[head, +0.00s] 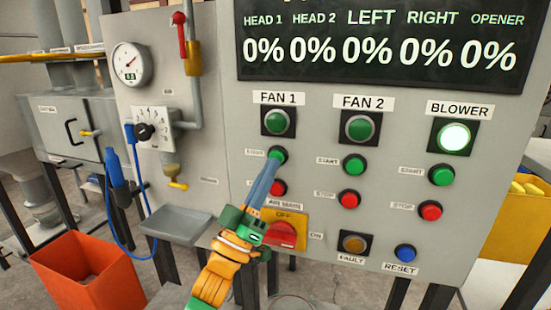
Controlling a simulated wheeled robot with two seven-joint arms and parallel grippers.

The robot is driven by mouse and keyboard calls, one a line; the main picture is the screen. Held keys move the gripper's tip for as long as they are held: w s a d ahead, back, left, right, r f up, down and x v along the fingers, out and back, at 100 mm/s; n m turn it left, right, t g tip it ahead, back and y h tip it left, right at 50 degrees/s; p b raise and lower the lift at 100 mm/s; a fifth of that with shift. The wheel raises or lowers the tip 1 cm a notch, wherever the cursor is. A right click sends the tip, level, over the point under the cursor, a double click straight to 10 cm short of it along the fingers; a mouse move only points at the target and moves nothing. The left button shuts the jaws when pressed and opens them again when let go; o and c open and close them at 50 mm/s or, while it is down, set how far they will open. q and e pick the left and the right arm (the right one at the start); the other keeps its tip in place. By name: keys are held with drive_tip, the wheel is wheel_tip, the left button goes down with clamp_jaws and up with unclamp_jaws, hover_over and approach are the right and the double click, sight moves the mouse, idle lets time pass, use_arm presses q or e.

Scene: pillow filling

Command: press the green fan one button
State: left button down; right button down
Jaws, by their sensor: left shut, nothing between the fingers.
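The green FAN 1 start button (279,154) sits on the grey panel, below the FAN 1 indicator lamp (277,122), which looks dark green and unlit. My left gripper (273,165) reaches up from below, shut and empty. Its blue-grey fingertips overlap the lower left part of the green button in the head view; I cannot tell whether they touch it. The fingers also partly cover the red FAN 1 stop button (279,188). My right gripper is not in view.
FAN 2 start button (354,164) and BLOWER start button (442,174) lie to the right. The BLOWER lamp (455,137) glows bright. The red main switch (284,234) is close to my left gripper. An orange bin (85,280) stands at lower left.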

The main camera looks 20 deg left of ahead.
use_arm(q)
drive_tip(key=shift+w, duration=0.15)
drive_tip(key=shift+w, duration=0.3)
drive_tip(key=shift+w+b, duration=0.3)
drive_tip(key=shift+w, duration=0.15)
idle(0.8)
drive_tip(key=shift+r, duration=0.1)
drive_tip(key=shift+s+p, duration=0.5)
drive_tip(key=shift+s, duration=0.4)
drive_tip(key=s+p, duration=0.2)
drive_tip(key=s, duration=0.3)
drive_tip(key=shift+a, duration=0.1)
